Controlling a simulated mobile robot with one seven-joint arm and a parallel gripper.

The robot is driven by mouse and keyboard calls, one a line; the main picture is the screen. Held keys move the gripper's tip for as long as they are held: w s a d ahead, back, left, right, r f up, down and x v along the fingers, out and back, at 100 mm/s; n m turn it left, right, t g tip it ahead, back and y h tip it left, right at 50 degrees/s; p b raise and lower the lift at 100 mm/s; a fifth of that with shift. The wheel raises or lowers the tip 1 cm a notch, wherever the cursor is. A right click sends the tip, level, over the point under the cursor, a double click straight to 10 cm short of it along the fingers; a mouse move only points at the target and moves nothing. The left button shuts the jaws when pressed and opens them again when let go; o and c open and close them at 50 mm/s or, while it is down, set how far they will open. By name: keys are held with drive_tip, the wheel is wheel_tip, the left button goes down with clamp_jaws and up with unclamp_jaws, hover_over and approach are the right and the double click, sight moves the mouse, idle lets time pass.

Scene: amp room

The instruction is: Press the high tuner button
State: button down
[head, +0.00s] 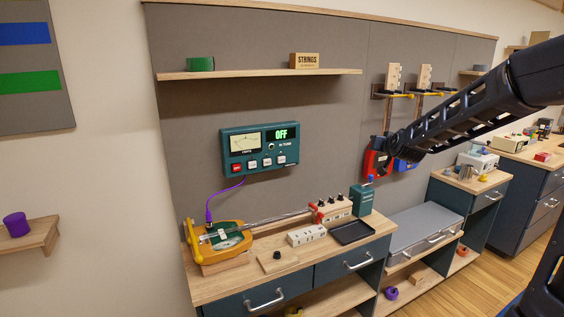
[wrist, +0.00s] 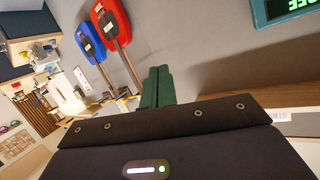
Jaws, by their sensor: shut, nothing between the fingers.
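The tuner (head: 259,150) is a teal box on the grey wall panel, below the shelf. It has a needle meter, and its green display (head: 282,134) reads OFF. In the wrist view, only a corner of the tuner (wrist: 281,14) shows at the top right. My gripper's green fingers (wrist: 158,85) are together and empty. In the head view, the dark end of my arm is right of the tuner, apart from it, in front of hanging instruments.
A wooden shelf (head: 270,74) with a STRINGS box (head: 304,61) is above the tuner. Below is a workbench (head: 220,285) holding a yellow-framed instrument (head: 218,240) and small boxes. Red (wrist: 111,20) and blue (wrist: 90,42) instruments hang nearby. The wall around the tuner is clear.

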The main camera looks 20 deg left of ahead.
sight(282, 160)
drive_tip(key=w+a+f+t, duration=0.2)
drive_tip(key=w+a+t, duration=0.15)
drive_tip(key=a, duration=0.65)
drive_tip(key=s+a+f+m+t+h, duration=0.1)
drive_tip(key=s+a+f+t, duration=0.2)
drive_tip(key=a, duration=0.6)
drive_tip(key=s+a+f+m+t+h, duration=0.1)
drive_tip(key=s+a+f+m+t, duration=0.1)
drive_tip(key=a+f, duration=0.6)
drive_tip(key=shift+s+a+f+t, duration=0.25)
drive_tip(key=shift+s+a+t, duration=0.35)
drive_tip(key=shift+a+t, duration=0.35)
drive_tip(key=shift+w+a, duration=0.1)
drive_tip(key=w+a, duration=0.6)
drive_tip(key=shift+w+a, duration=0.1)
idle(0.7)
drive_tip(key=shift+w+a, duration=0.25)
